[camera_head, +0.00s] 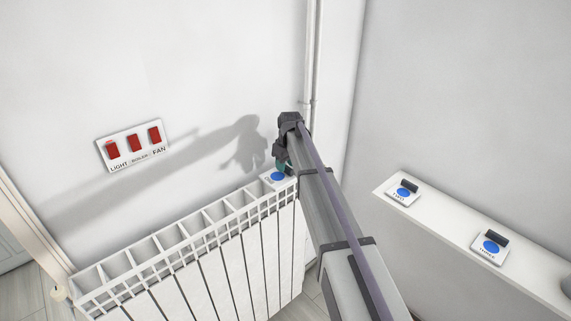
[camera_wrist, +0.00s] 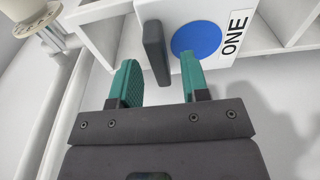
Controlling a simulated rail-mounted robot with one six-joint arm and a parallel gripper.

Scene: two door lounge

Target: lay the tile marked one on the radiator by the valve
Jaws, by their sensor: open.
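The tile marked ONE (camera_head: 271,182) is white with a blue disc. It lies on top of the white radiator (camera_head: 195,245), at the radiator's right end. In the wrist view, the tile (camera_wrist: 214,66) shows its dark upright grip. My gripper (camera_wrist: 160,72) is open, its green fingers at either side of the grip and a little apart from it. In the head view, my gripper (camera_head: 283,166) is at the tile and partly hides it. A cream valve knob (camera_wrist: 28,8) stands close to the tile in the wrist view; my arm may hide it in the head view.
On the right, a white ledge (camera_head: 440,226) bears the tile marked TWO (camera_head: 402,196) and another marked THREE (camera_head: 487,251). A wall panel with red switches (camera_head: 133,144) is above the radiator.

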